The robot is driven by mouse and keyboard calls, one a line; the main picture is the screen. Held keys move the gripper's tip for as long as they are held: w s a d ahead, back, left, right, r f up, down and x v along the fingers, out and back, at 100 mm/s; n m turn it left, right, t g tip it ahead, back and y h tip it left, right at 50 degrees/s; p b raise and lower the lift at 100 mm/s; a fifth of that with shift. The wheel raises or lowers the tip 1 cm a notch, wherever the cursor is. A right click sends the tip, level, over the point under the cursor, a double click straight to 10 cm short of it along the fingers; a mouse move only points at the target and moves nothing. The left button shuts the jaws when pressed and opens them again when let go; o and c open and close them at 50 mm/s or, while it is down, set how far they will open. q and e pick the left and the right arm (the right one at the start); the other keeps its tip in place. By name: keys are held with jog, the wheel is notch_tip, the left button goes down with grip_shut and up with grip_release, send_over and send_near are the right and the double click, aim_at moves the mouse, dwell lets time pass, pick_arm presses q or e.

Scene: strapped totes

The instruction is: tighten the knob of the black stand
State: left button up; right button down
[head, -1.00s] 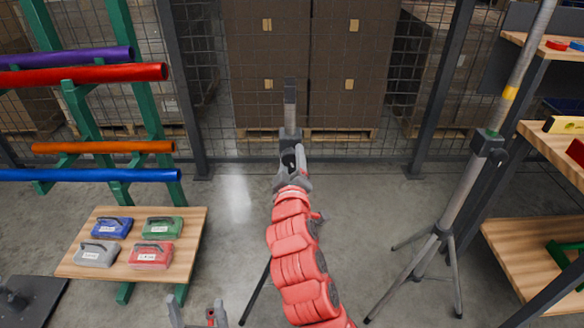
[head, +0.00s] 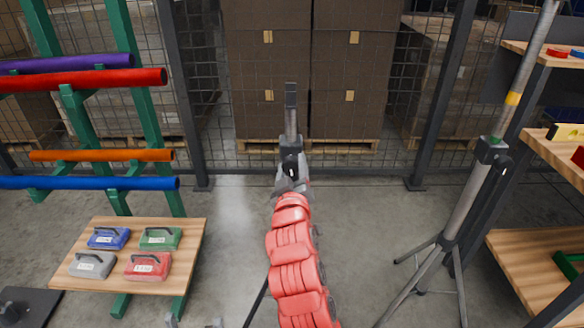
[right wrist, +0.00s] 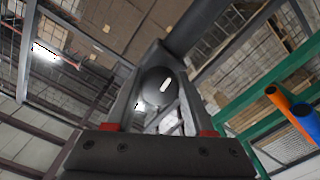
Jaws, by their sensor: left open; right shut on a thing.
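The black stand (head: 290,100) stands upright in the middle of the head view, with a thin dark upper post and a black collar below it. My red right arm hides most of its lower part. My right gripper (head: 290,178) is at the collar, and its jaws are shut on the knob. In the right wrist view the dark, rounded knob (right wrist: 158,88) sits between the two fingers of the gripper (right wrist: 160,118). My left gripper (head: 194,322) is open and empty at the bottom edge, only its fingertips showing, away from the stand.
Another tripod stand (head: 467,195) with a grey pole and green-topped collar stands to the right, near wooden shelves (head: 535,255). On the left are a rack of coloured tubes (head: 90,80) and a wooden board (head: 135,283) with several handled blocks. Mesh fencing and boxes close the back.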

jog(key=shift+c, duration=1.3)
grip_release()
jog(key=s+p, duration=1.2)
jog(key=s, duration=0.5)
jog(key=shift+s, duration=0.25)
